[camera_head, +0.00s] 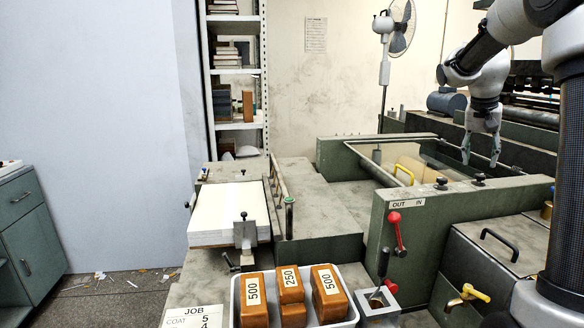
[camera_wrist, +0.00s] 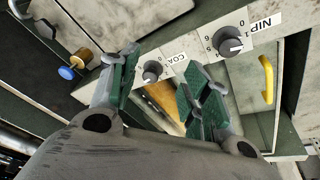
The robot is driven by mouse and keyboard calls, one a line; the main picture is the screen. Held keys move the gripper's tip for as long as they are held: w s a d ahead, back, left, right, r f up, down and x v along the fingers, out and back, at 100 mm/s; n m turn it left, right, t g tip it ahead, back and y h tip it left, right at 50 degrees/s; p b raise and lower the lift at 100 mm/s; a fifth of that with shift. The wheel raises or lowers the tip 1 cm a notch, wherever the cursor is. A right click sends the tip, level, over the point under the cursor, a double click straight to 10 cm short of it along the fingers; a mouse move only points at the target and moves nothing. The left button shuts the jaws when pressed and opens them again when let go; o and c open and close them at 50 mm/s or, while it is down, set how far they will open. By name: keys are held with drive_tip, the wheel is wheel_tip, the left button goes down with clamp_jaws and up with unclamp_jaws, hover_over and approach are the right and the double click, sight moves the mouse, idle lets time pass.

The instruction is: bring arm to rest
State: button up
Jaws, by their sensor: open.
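My arm comes in from the upper right of the head view. My gripper (camera_head: 481,152) hangs fingers down above the right part of the green machine (camera_head: 372,226). In the wrist view my gripper (camera_wrist: 158,88) shows two green-padded fingers spread apart with nothing held between them. Beyond the fingers, the wrist view shows a panel with a knob by the NIP label (camera_wrist: 266,22) and a smaller knob by the COAT label (camera_wrist: 152,71). Whether the fingertips touch anything cannot be told.
A white tray (camera_head: 238,319) with orange-brown weights stands at the front. A stack of white board (camera_head: 228,208) lies on the feeder at left. A red lever (camera_head: 395,229), a yellow-handled tap (camera_head: 467,296) and a yellow handle (camera_wrist: 267,80) stick out. A fan (camera_head: 401,27) stands behind.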

drive_tip(key=s+a+f+n+t+y, duration=0.1)
drive_tip(key=s+a, duration=0.4)
drive_tip(key=s, duration=0.5)
drive_tip(key=s+a+n+y, duration=0.1)
drive_tip(key=s+a+n, duration=0.3)
drive_tip(key=s, duration=0.5)
drive_tip(key=s+a+f+n+t+y, duration=0.1)
drive_tip(key=s+a+n, duration=0.2)
drive_tip(key=s+a, duration=0.5)
drive_tip(key=s, duration=0.2)
drive_tip(key=shift+s+a+f+t, duration=0.2)
drive_tip(key=shift+s+f+t, duration=0.1)
drive_tip(key=shift+s, duration=0.05)
